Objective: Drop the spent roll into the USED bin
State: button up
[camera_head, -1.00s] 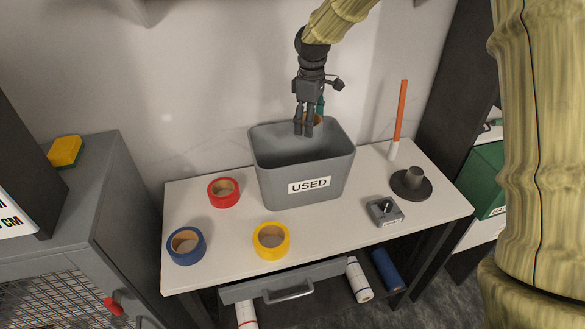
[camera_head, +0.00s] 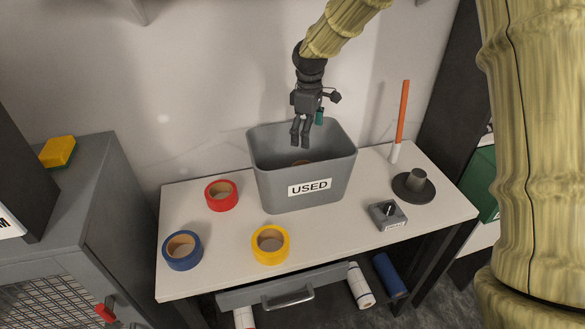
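The grey USED bin (camera_head: 280,185) stands upright at the back middle of the white table, its label facing front. My gripper (camera_head: 300,143) hangs over its opening, fingers down and a little apart, with nothing visible between the tips. A brown, round-edged piece, apparently the spent roll (camera_head: 303,162), shows inside the bin below the fingers. Most of it is hidden or too small to make out. A small green piece (camera_head: 319,117) shows beside my gripper; I cannot tell what it belongs to.
Red (camera_head: 221,195), blue (camera_head: 182,250) and yellow (camera_head: 270,245) tape rolls lie left and front of the bin. To the right are a small grey block (camera_head: 387,215), a dark round stand (camera_head: 413,186) and an upright orange-and-white stick (camera_head: 401,120). A grey cabinet stands left.

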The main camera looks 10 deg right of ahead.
notch_tip(320, 180, up, 8)
jog(key=shift+f, duration=0.25)
dwell(0.5)
